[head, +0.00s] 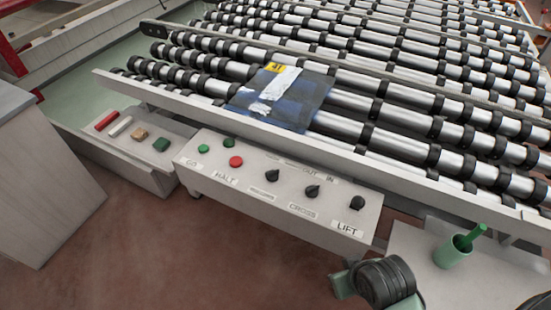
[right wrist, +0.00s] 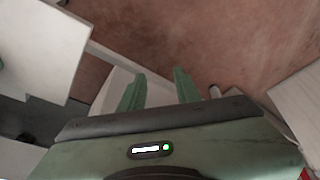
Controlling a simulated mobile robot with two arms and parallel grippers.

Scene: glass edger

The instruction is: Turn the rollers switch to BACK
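The rollers switch (head: 271,176) is a small black knob on the pale control panel (head: 230,185) in the head view. It is the leftmost of three black knobs, above a small label too blurred to read surely. Its position marks and pointer are too small to tell which way it is set. My right gripper (right wrist: 159,74) shows two green fingers apart with nothing between them in the right wrist view. In the head view, a black and green part of my right arm is at the bottom, below and right of the panel, clear of the switch. My left gripper is not in view.
The CROSS knob (head: 312,191) and LIFT knob (head: 357,203) sit close right of the switch. Red (head: 236,161) and green (head: 204,149) buttons are left. A green cup (head: 453,251) stands at right.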

